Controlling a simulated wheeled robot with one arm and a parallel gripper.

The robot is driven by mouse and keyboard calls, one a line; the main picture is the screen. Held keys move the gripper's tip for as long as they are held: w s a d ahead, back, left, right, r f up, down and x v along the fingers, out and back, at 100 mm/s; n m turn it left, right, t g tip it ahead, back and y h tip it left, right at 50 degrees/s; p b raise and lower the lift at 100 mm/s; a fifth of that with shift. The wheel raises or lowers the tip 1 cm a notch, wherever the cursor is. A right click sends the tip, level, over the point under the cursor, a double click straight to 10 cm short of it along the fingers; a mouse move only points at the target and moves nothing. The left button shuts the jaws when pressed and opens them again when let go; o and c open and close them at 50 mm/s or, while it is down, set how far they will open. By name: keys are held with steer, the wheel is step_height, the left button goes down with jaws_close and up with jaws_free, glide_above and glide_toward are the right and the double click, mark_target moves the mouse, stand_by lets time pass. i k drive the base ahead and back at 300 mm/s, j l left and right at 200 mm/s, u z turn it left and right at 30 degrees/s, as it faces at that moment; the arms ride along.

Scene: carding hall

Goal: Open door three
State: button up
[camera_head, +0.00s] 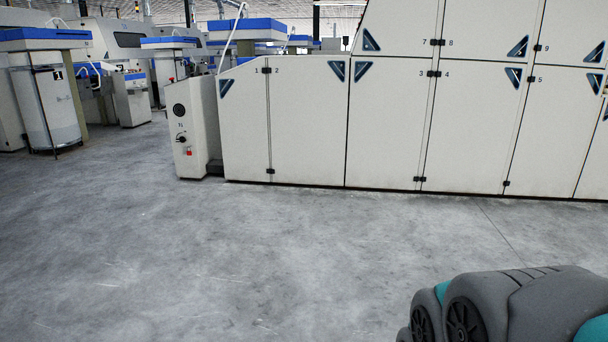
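Door three (388,125) is a pale, flat lower panel in the long machine front, marked with a small "3" at its upper right. It looks shut, flush with its neighbours. A dark triangular recess (361,71) is in its upper left corner. Black hinges (420,179) are at its right edge, beside door four (465,130). Door two (308,125) is on its left, with its own triangular recess at the upper right. My gripper is not in view; only a grey and teal part of my own body shows at the lower right.
A wide, bare concrete floor (270,250) lies in front of the doors. A control post (190,130) with a knob and red button stands at the machine's left end. Upper doors sit above. Other blue-topped machines (45,90) stand at the far left.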

mark_target(389, 96)
steer(key=i, duration=4.25)
